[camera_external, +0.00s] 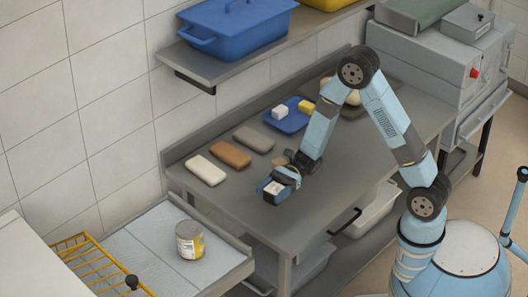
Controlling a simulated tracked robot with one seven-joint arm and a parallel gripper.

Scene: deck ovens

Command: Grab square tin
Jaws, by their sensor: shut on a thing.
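A small square tin (273,188) with a pale top and dark sides is at my gripper (277,184), near the front left part of the grey metal table. My gripper is shut on the tin, with its fingers at the tin's sides. The fingers hide part of the tin. I cannot tell whether it touches the table or hangs just above it.
White, brown and grey slabs (230,153) lie behind my gripper. A blue tray (286,124) holds a white and a yellow block. A yellow-labelled round can (190,240) stands on the lower left surface. A blue tub (235,30) is on the shelf. The table's front right is clear.

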